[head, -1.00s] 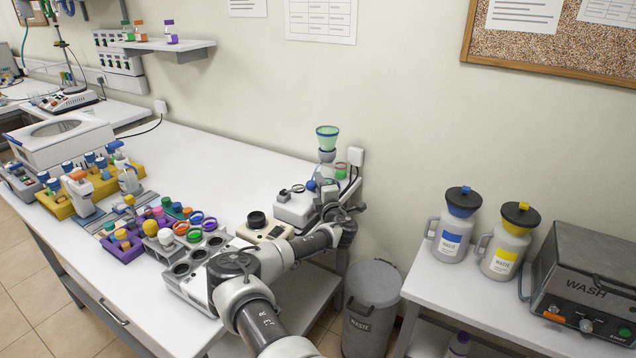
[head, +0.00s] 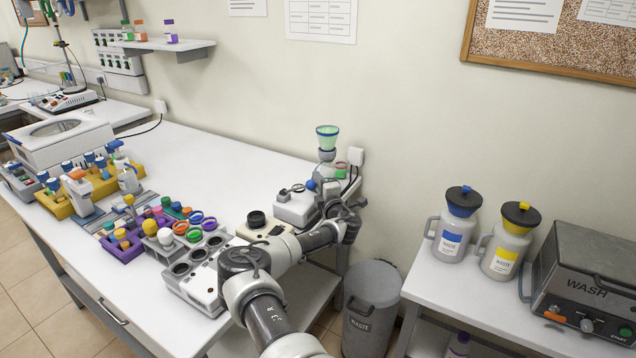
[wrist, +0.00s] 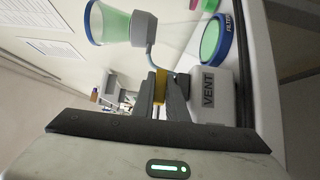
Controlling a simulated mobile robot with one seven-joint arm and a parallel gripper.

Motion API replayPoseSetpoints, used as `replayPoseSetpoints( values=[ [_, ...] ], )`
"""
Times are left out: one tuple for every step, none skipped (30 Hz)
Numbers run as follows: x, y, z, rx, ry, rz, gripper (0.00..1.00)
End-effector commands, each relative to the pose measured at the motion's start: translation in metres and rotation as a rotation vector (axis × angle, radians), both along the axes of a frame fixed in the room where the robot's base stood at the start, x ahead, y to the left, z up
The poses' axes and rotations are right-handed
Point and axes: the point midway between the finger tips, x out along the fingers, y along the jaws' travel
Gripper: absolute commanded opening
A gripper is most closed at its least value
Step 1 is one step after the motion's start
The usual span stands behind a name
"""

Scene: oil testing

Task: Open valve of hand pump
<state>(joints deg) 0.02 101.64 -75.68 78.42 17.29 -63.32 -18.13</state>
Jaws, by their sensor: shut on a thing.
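The pump unit (head: 296,208) is a pale box at the table's right end, with a green-lined funnel (head: 327,138) standing above it. In the wrist view, a white block marked VENT (wrist: 211,96) lies just right of my gripper (wrist: 163,92). My gripper's dark fingers are shut on a small yellow valve piece (wrist: 160,84) beside this block. The funnel also shows in the wrist view (wrist: 112,24), tilted with the camera. In the head view my wrist partly hides the unit, and the grasp is not clear there.
A blue-rimmed lid marked FILTER (wrist: 214,40) is close to the fingers. Racks of coloured caps (head: 180,228) and a grey sample block (head: 193,272) stand left of my arm. A waste bin (head: 370,305) is below on the right. The table's middle is clear.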

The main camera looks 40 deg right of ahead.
Motion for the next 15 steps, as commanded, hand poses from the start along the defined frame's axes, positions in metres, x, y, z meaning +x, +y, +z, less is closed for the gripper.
replayPoseSetpoints(
  values=[
    [-0.0008, -0.0022, -0.0004, 0.000, -0.003, 0.021, 0.00],
    [-0.0005, -0.0018, -0.0007, 0.000, -0.003, 0.040, 0.00],
    [-0.0010, -0.0026, -0.0009, 0.000, -0.003, 0.064, 0.00],
    [-0.0009, -0.0026, -0.0010, 0.000, -0.003, 0.085, 0.00],
    [-0.0010, -0.0030, -0.0010, 0.001, -0.004, 0.107, 0.00],
    [-0.0010, -0.0030, -0.0015, 0.001, -0.004, 0.139, 0.00],
    [-0.0012, -0.0031, -0.0021, 0.001, -0.004, 0.165, 0.00],
    [-0.0012, -0.0032, -0.0024, 0.000, -0.005, 0.192, 0.00],
    [-0.0009, -0.0030, -0.0026, -0.001, -0.006, 0.229, 0.00],
    [-0.0012, -0.0032, -0.0031, -0.001, -0.006, 0.257, 0.00],
    [-0.0013, -0.0034, -0.0034, -0.001, -0.006, 0.285, 0.00],
    [-0.0011, -0.0032, -0.0037, -0.002, -0.007, 0.323, 0.00],
    [-0.0009, -0.0029, -0.0046, -0.002, -0.007, 0.352, 0.00],
    [-0.0012, -0.0029, -0.0052, -0.002, -0.007, 0.381, 0.00],
    [-0.0012, -0.0029, -0.0055, -0.002, -0.007, 0.418, 0.00]
  ],
)
